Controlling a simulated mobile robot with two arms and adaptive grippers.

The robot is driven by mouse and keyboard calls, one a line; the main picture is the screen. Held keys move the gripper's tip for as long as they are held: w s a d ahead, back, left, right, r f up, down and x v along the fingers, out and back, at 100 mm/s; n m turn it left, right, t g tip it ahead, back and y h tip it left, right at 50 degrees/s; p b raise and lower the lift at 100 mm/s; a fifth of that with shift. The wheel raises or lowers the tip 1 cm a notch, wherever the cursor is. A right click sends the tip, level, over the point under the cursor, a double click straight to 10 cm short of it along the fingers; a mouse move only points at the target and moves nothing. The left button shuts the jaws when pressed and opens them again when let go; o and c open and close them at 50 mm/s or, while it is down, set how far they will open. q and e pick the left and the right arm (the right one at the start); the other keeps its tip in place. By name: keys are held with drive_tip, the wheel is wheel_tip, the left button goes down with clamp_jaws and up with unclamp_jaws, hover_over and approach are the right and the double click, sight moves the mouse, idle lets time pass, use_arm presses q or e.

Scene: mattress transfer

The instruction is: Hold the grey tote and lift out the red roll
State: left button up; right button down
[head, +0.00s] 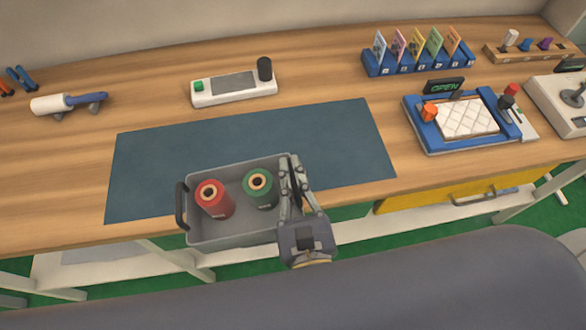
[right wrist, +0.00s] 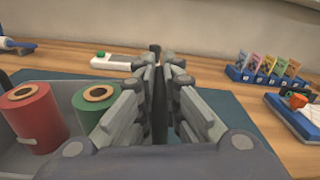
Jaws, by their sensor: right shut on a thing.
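The grey tote (head: 232,232) sits at the front edge of the dark mat, with a black handle at its left end. The red roll (head: 213,199) stands upright in its left part and the green roll (head: 258,188) stands to the right of it. Both also show in the right wrist view, the red roll (right wrist: 36,122) at the far left and the green roll (right wrist: 96,104) beside my fingers. My right gripper (head: 292,182) is shut on the tote's right end, at the handle, which the fingers mostly hide. My left gripper is not in view.
The dark mat (head: 340,140) is bare behind the tote. A white device (head: 234,88) with a green button stands behind the mat. A blue card rack (head: 418,62), a blue tray (head: 465,120) and a joystick box (head: 565,100) stand to the right. A white roller (head: 50,104) lies at left.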

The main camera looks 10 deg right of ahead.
drive_tip(key=shift+w+r, duration=0.1)
drive_tip(key=shift+r, duration=0.1)
drive_tip(key=shift+w+p, duration=0.25)
drive_tip(key=shift+p, duration=0.05)
drive_tip(key=w+d+p, duration=0.1)
drive_tip(key=w+p, duration=0.5)
drive_tip(key=w, duration=0.9)
drive_tip(key=shift+w, duration=0.15)
idle(1.1)
drive_tip(key=shift+f, duration=0.25)
drive_tip(key=shift+f+b, duration=0.35)
drive_tip(key=shift+b, duration=0.15)
drive_tip(key=shift+r, duration=0.1)
